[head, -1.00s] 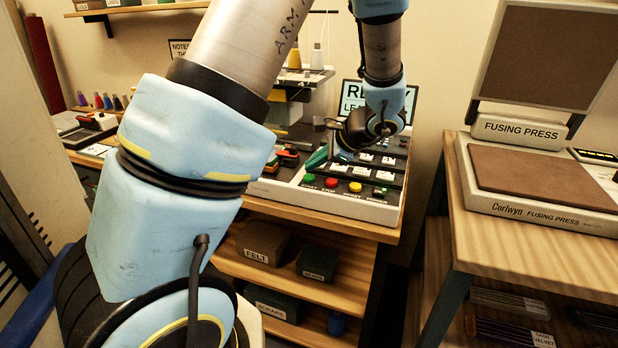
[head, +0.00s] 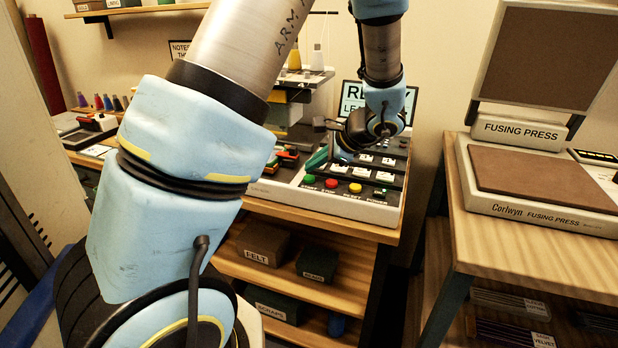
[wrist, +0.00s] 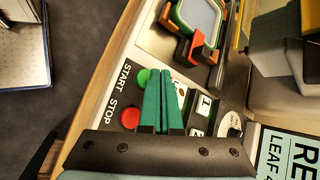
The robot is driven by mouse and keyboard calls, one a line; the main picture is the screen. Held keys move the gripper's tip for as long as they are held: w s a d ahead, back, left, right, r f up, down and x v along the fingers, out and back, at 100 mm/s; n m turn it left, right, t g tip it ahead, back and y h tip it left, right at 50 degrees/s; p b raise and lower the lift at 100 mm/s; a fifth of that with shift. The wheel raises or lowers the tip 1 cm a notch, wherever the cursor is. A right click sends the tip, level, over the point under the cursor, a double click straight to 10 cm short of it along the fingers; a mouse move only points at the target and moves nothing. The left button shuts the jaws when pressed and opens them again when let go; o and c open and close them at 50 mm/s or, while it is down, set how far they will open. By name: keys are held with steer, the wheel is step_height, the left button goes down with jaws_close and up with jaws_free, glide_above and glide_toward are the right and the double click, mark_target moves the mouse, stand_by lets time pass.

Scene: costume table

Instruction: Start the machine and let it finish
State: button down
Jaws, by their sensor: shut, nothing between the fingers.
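The machine's control panel (head: 345,204) sits on a wooden bench, with a green START button (head: 309,179), a red STOP button (head: 331,184), a yellow RESET button (head: 355,188) and a POWER control (head: 380,192) along its front. My gripper (head: 314,162) is shut and empty above the panel, pointing down behind the START button. In the wrist view, my gripper's teal fingers (wrist: 164,78) are together. Their tips are right beside the green START button (wrist: 142,78), which is partly hidden. I cannot tell whether they touch. The red STOP button (wrist: 130,118) is left of the fingers.
White numbered keys (wrist: 204,105) lie just right of the fingers. An orange and green framed part (wrist: 197,22) is near the tips. A sign (head: 352,95) stands behind the panel. A fusing press (head: 540,190) stands on another bench to the right.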

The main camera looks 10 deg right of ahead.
mark_target(314, 178)
stand_by(0.6)
steer(key=shift+f+b, duration=0.45)
steer(key=shift+f+b, duration=0.35)
steer(key=shift+f, duration=0.05)
stand_by(0.5)
steer(key=shift+r, duration=0.1)
steer(key=shift+r+p, duration=0.6)
steer(key=shift+r, duration=0.3)
steer(key=shift+r+p, duration=1.9)
steer(key=shift+r, duration=0.5)
